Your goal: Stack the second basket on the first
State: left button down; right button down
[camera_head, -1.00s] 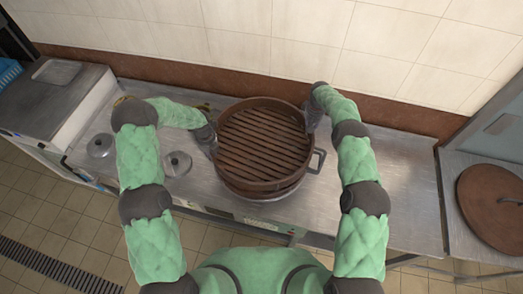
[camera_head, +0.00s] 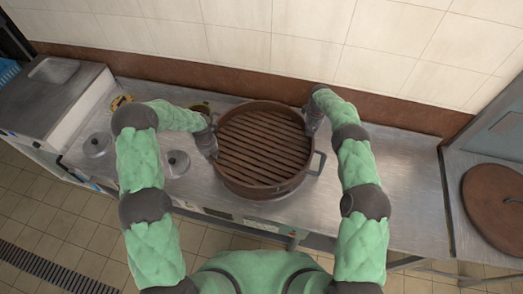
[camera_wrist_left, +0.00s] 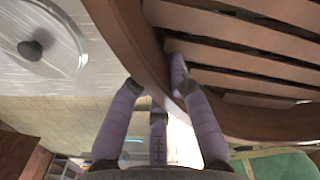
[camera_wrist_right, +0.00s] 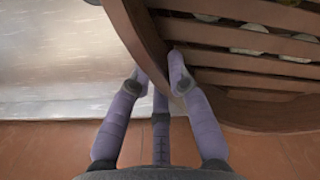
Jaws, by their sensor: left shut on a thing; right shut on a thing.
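A round brown slatted basket (camera_head: 263,146) sits level over a metal pot or ring at the middle of the counter. My left gripper (camera_head: 207,139) is shut on its left rim, and my right gripper (camera_head: 312,118) is shut on its far right rim. In the left wrist view the fingers straddle the basket wall (camera_wrist_left: 152,62). In the right wrist view they also straddle the wall (camera_wrist_right: 143,38), and pale round things (camera_wrist_right: 247,40) show between the slats. I cannot make out a separate first basket underneath, nor whether the held basket rests on anything.
A dark handle (camera_head: 318,163) sticks out to the right below the basket. Two metal lids, one at far left (camera_head: 97,146) and one nearer (camera_head: 177,163), lie left of the basket. A brown round lid (camera_head: 493,196) lies at far right. The counter (camera_head: 405,195) right of my right arm is clear.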

pick_arm(q)
jog(key=shift+f, duration=0.2)
pick_arm(e)
jog(key=shift+w+f, duration=0.1)
jog(key=shift+f, duration=0.05)
pick_arm(q)
jog(key=c, duration=1.5)
grip_release()
jog(key=shift+f, duration=0.1)
pick_arm(e)
jog(key=c, duration=1.5)
grip_release()
jog(key=shift+f, duration=0.15)
pick_arm(q)
jog(key=o, duration=0.3)
pick_arm(e)
jog(key=o, duration=0.3)
pick_arm(q)
jog(key=shift+o, duration=0.2)
pick_arm(e)
jog(key=shift+o, duration=0.2)
pick_arm(q)
notch_tip(320, 180, up, 11)
jog(key=shift+r, duration=0.55)
pick_arm(e)
jog(key=shift+r, duration=0.2)
notch_tip(320, 180, up, 12)
jog(key=shift+f, duration=0.15)
